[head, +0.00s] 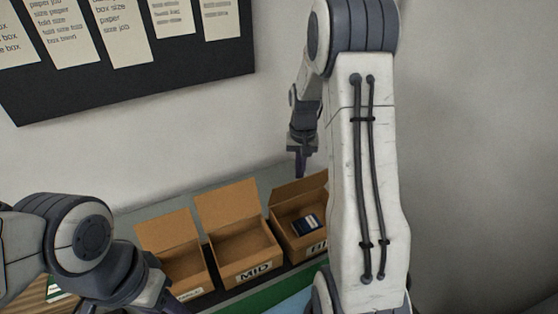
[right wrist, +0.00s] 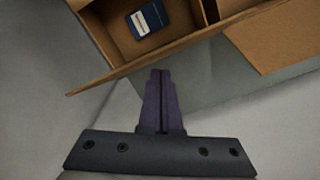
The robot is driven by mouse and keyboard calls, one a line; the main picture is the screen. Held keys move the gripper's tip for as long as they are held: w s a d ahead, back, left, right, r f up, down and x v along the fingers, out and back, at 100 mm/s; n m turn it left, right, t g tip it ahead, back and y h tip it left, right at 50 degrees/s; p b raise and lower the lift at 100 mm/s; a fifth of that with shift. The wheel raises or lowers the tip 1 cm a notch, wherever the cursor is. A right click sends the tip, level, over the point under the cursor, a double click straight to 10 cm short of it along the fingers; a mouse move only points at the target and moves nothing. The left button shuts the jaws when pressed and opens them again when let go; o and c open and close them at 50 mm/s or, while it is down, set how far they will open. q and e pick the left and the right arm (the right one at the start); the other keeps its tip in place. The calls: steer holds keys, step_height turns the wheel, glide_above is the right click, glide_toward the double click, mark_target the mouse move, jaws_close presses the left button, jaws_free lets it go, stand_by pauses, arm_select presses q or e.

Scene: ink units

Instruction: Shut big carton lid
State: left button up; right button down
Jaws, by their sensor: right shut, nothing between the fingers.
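The big carton (head: 287,243) stands at the right of a row of three brown cartons, its label partly hidden behind my right arm. Its lid (head: 290,190) stands up at the back, open. A blue and white ink box (head: 305,224) lies inside; it also shows in the right wrist view (right wrist: 147,20). My right gripper (head: 300,172) is shut and empty, behind and above the raised lid. In the right wrist view its fingertips (right wrist: 160,72) point at the lid's edge (right wrist: 125,72), with a small gap showing. My left gripper (head: 165,296) is low at the left, its fingers unclear.
The MID carton (head: 235,247) and a smaller carton (head: 185,269) stand open to the left, lids raised. A dark board (head: 135,66) with paper sheets hangs on the wall. Grey surface shows behind the cartons.

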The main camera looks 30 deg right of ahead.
step_height(320, 180, up, 7)
steer(key=w+p, duration=0.1)
steer(key=p, duration=0.5)
steer(key=shift+w+r+p, duration=0.2)
steer(key=shift+w+p, duration=0.1)
steer(key=shift+p, duration=0.05)
stand_by(2.1)
